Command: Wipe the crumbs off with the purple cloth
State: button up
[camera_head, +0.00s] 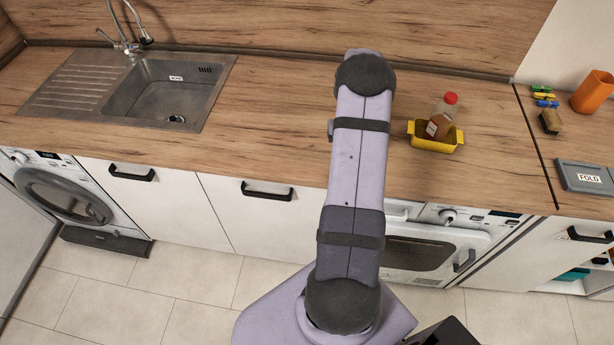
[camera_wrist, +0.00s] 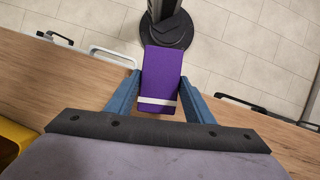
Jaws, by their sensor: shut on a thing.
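The purple cloth (camera_wrist: 161,75) shows in the wrist view as a folded block with a white stripe across it. My gripper (camera_wrist: 160,92) is shut on it, with one blue finger on each side. The cloth is above the wooden worktop (camera_wrist: 60,75) near its front edge; I cannot tell whether it touches the wood. In the head view my arm hides the gripper and the cloth. I see no crumbs in either view.
A yellow tub (camera_head: 432,143) holding a bottle with a red cap (camera_head: 451,98) stands right of my arm. A sink (camera_head: 165,92) is at the left. A FOLD tray (camera_head: 585,178), sponge (camera_head: 550,121) and orange cup (camera_head: 592,92) are at the right. Worktop between sink and arm is clear.

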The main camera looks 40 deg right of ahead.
jog(key=shift+n+h, duration=0.4)
jog(key=shift+n, duration=0.5)
jog(key=d, duration=0.6)
jog(key=shift+s+d, duration=0.1)
jog(key=shift+s, duration=0.3)
jog(key=w+d+r+n+h, duration=0.1)
jog(key=d+n, duration=0.1)
jog(key=n, duration=0.1)
jog(key=w+d+r+n+h, duration=0.1)
jog(key=d+n, duration=0.1)
jog(key=d, duration=0.1)
jog(key=d+r+n+h, duration=0.1)
jog(key=d+n, duration=0.2)
jog(key=shift+w+d+r+n+g, duration=0.25)
jog(key=shift+w+n+g, duration=0.05)
jog(key=shift+w, duration=0.1)
jog(key=shift+d+r+n+h, duration=0.15)
jog(key=shift+d+n+h, duration=0.2)
jog(key=shift+n, duration=0.45)
jog(key=n, duration=0.2)
jog(key=n+t+h, duration=0.1)
jog(key=shift+w+d+n, duration=0.15)
jog(key=shift+n, duration=0.25)
jog(key=shift+f+b, duration=2.05)
jog(key=shift+f, duration=0.45)
jog(key=shift+f, duration=0.55)
jog(key=shift+s+a, duration=0.95)
jog(key=shift+a, duration=0.05)
